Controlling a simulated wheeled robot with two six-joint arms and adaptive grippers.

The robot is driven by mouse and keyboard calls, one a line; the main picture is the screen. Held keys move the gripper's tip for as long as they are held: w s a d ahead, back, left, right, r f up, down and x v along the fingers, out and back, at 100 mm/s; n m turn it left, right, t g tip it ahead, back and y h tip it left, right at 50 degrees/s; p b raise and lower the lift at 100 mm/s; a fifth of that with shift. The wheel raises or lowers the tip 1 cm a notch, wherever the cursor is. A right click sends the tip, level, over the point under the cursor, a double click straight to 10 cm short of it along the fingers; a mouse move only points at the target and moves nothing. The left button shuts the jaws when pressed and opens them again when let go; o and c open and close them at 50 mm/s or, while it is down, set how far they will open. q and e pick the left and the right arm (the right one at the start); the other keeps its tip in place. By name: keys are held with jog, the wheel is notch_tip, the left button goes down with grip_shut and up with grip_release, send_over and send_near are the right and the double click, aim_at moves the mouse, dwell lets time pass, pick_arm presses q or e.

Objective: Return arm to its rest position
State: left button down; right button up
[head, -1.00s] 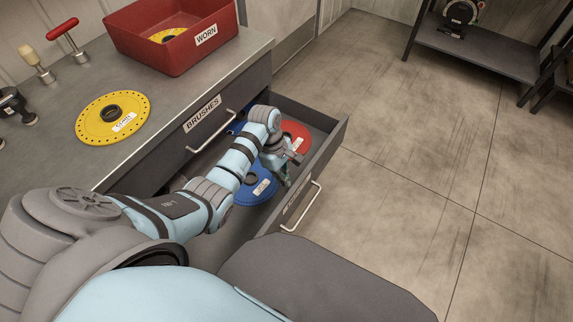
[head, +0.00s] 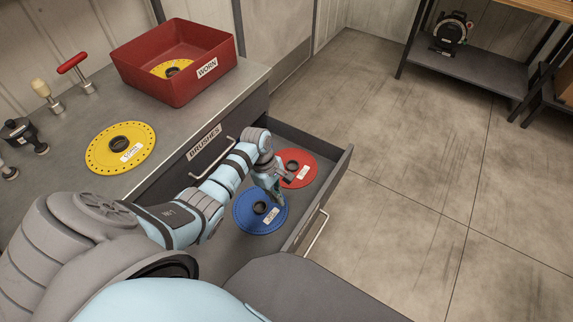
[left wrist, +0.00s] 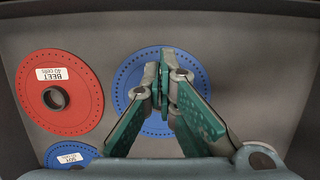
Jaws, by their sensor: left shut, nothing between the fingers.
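My left arm reaches from the left over the open drawer. Its gripper (head: 274,190) is shut and empty, pointing down above the blue disc (head: 258,217); the closed fingers also show in the left wrist view (left wrist: 164,62), covering the middle of that blue disc (left wrist: 127,73). A red disc (head: 301,178) lies beside it in the drawer; in the left wrist view its label reads BEET (left wrist: 83,104). A second blue disc (left wrist: 62,149) shows partly at lower left there; my arm hides it in the head view. My right gripper is not in view.
The drawer wall (head: 331,190) stands close around the gripper. On the counter (head: 165,175) are a yellow disc (head: 104,157), a red bin (head: 185,88) labelled WORN with a yellow disc inside, and hand tools. Open floor lies to the right, with a shelf behind.

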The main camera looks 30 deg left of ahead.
pick_arm(q)
jog(key=p+v, duration=0.1)
jog(key=v, duration=0.6)
jog(key=shift+r+p, duration=0.15)
jog(key=shift+p, duration=0.15)
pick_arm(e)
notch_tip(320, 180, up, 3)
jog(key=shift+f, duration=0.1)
pick_arm(q)
jog(key=shift+r, duration=0.1)
